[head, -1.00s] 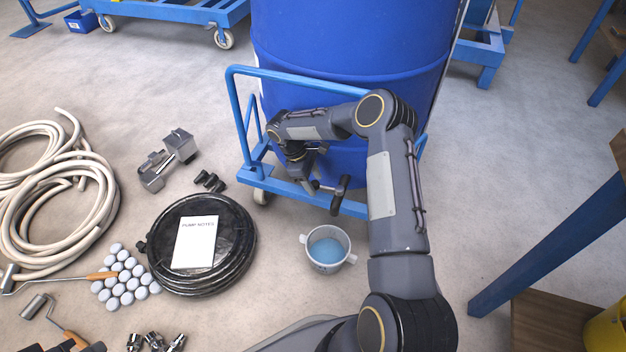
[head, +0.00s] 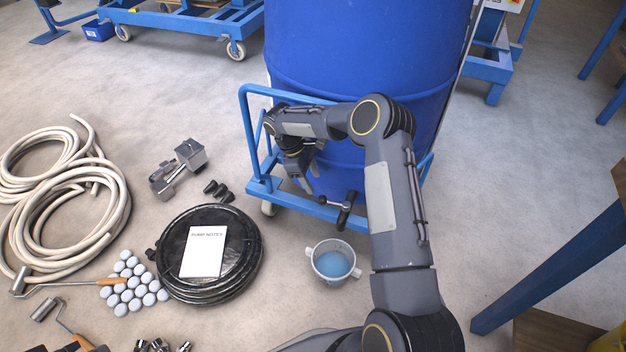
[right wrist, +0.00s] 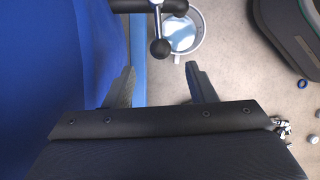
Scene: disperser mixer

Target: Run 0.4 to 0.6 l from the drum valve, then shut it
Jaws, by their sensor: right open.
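The blue drum (head: 365,50) stands on a blue wheeled cart. Its dark valve (head: 346,212) sticks out low at the front, with a lever ending in a ball (head: 323,200) pointing left. In the right wrist view the ball (right wrist: 160,48) hangs beyond my fingertips. A small two-handled bucket (head: 317,262) holding blue liquid stands on the floor below the valve; it also shows in the right wrist view (right wrist: 199,30). No stream is visible. My right gripper (head: 309,181) is open and empty, above and left of the lever, apart from it. My left gripper is out of view.
The cart's blue rail (head: 246,125) rises beside my right forearm. A black hose coil (head: 247,262) with a paper, grey balls (head: 135,285), a pale hose (head: 75,240) and metal fittings lie left. A blue table leg (head: 560,262) stands right.

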